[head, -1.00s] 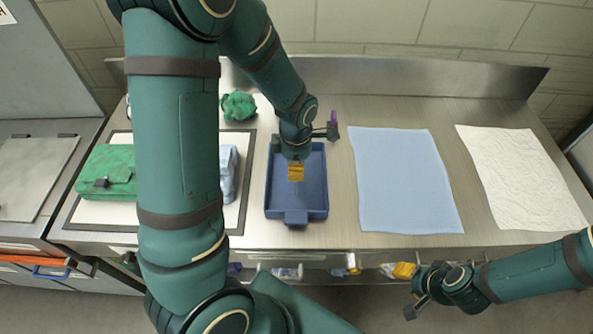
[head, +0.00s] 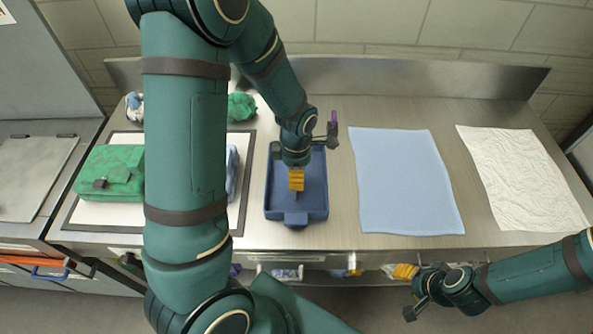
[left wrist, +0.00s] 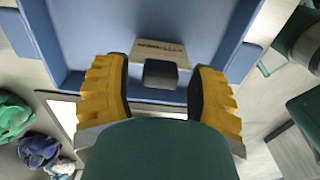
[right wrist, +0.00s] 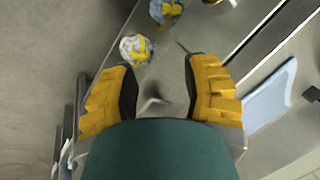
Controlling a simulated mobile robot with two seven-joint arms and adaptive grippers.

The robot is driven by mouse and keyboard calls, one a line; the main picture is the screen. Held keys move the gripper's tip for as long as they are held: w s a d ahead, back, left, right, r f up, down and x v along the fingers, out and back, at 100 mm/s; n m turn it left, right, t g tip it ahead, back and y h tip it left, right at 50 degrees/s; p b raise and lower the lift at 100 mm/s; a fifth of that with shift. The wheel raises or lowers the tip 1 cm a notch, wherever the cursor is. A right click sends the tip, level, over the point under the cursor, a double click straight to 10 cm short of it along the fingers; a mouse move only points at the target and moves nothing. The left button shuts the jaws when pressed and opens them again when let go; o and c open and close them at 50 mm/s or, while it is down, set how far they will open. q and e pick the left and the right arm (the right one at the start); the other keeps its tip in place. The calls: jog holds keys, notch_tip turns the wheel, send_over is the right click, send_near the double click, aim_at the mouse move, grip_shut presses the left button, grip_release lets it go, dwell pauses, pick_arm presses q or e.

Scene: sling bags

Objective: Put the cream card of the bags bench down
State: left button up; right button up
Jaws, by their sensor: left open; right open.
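The cream card (left wrist: 158,46) with dark print shows in the left wrist view, inside the blue tray (head: 270,196). A dark block (left wrist: 161,73) stands in front of the card and hides part of it; I cannot tell whether they are joined. My left gripper (head: 296,184) is over the tray, its open yellow fingers (left wrist: 160,90) on either side of the block and apart from it in the picture. My right gripper (head: 400,271) is open and empty in front of the bench.
A green bag (head: 112,172) lies on a dark-edged white mat (head: 105,214) at left, partly behind my arm. A blue cloth (head: 405,185) and white cloth (head: 522,178) lie at right. Bundles, one green (head: 242,106), stand behind. Bare bench separates tray and blue cloth.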

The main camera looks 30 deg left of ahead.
pick_arm(q)
notch_tip(320, 180, up, 12)
jog(key=p, duration=0.1)
jog(key=shift+r+p, duration=0.15)
jog(key=shift+p, duration=0.25)
jog(key=shift+s, duration=0.1)
dwell(0.4)
